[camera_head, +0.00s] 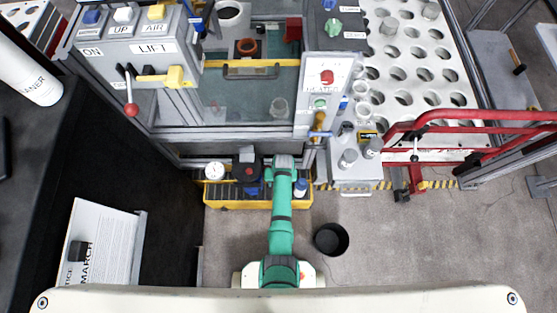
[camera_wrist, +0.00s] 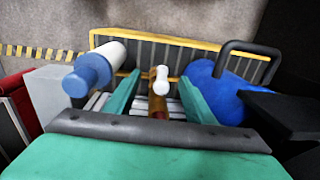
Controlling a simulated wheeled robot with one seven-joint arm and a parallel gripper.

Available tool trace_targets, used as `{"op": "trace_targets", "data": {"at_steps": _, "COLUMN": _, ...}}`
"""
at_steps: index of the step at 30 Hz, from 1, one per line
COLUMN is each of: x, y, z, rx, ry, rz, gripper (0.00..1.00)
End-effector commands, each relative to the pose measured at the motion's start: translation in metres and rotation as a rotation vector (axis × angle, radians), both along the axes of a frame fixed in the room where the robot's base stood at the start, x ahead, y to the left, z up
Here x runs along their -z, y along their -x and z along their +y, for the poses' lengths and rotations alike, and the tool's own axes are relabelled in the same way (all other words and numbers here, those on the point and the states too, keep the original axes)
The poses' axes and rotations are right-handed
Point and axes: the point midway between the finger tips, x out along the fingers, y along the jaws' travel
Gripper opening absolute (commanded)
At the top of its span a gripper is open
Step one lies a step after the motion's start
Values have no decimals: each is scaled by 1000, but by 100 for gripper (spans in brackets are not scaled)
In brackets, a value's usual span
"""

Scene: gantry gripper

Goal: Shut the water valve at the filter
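The filter shows as a rounded blue body (camera_wrist: 224,92) at the right of the wrist view; in the head view its blue part (camera_head: 252,188) sits left of my arm's end. A brass fitting (camera_wrist: 158,106) with a white-ended handle (camera_wrist: 161,78) looks like the water valve. It stands between the two green fingers of my gripper (camera_wrist: 160,82) in the wrist view. The fingers are apart, with a visible gap on each side of the fitting; I cannot tell their depth relative to it. In the head view my arm hides the fitting and the fingers.
A yellow tray (camera_head: 258,204) with a slatted grating lies beneath. A white-and-blue bottle (camera_wrist: 96,66) stands close left of the fingers in the wrist view. A black bent handle (camera_wrist: 250,46) is near the filter. A black bucket (camera_head: 331,239) stands on the floor right of my arm.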

Motion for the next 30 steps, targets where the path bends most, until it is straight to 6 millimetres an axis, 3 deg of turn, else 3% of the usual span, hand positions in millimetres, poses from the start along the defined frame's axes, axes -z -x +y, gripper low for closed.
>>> {"op": "trace_targets", "data": {"at_steps": 8, "x": -7, "y": -1, "z": 0, "rx": 0, "ry": 0, "rz": -2, "gripper": 49}}
{"op": "trace_targets", "data": {"at_steps": 21, "x": -80, "y": -1, "z": -6, "rx": 1, "ry": 0, "rz": -3, "gripper": 49}}
{"op": "trace_targets", "data": {"at_steps": 30, "x": -107, "y": 0, "z": -8, "rx": 1, "ry": 0, "rz": -1, "gripper": 49}}
